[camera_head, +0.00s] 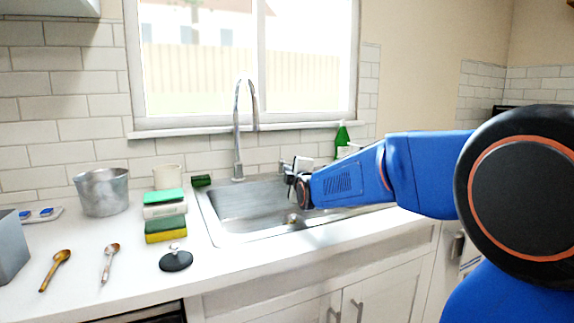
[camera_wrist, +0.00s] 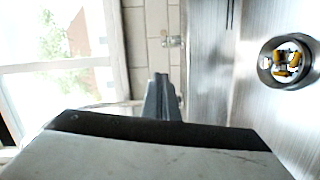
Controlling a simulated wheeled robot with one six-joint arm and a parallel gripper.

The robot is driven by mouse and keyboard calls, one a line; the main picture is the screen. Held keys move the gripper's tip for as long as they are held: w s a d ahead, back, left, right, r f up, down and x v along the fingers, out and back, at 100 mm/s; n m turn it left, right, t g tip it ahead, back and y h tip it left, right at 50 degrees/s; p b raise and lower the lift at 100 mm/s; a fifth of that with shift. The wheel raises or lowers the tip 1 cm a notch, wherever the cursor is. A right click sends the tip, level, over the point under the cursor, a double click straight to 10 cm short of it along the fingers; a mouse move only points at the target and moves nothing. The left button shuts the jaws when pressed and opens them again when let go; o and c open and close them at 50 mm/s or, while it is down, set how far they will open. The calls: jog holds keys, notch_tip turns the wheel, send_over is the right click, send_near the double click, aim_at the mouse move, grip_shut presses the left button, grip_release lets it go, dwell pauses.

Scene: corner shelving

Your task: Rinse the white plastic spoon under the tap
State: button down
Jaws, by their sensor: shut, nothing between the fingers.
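No plain white plastic spoon can be made out in either view. Two spoons lie on the left counter in the head view: a golden-brown one (camera_head: 55,270), and one with a brown bowl and paler handle (camera_head: 108,262). The chrome tap (camera_head: 238,130) rises behind the steel sink (camera_head: 217,226), with its spout curving over the basin. My gripper (camera_head: 291,177) is over the sink, right of the tap. In the wrist view its fingers (camera_wrist: 161,96) are together with nothing between them. The sink drain (camera_wrist: 286,62) shows at the right there.
A metal pot (camera_head: 102,192), a cream cup (camera_head: 167,177), stacked sponges (camera_head: 166,229) and a black stopper (camera_head: 175,261) stand left of the sink. A green bottle (camera_head: 342,135) stands behind my arm. The window (camera_head: 250,60) is behind the tap.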

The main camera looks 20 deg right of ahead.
send_near(289, 163)
jog(key=w+a, duration=0.4)
jog(key=d, duration=0.3)
jog(key=shift+w+d, duration=0.3)
jog(key=shift+d, duration=0.1)
jog(key=shift+d+f, duration=0.1)
jog(key=shift+d, duration=0.95)
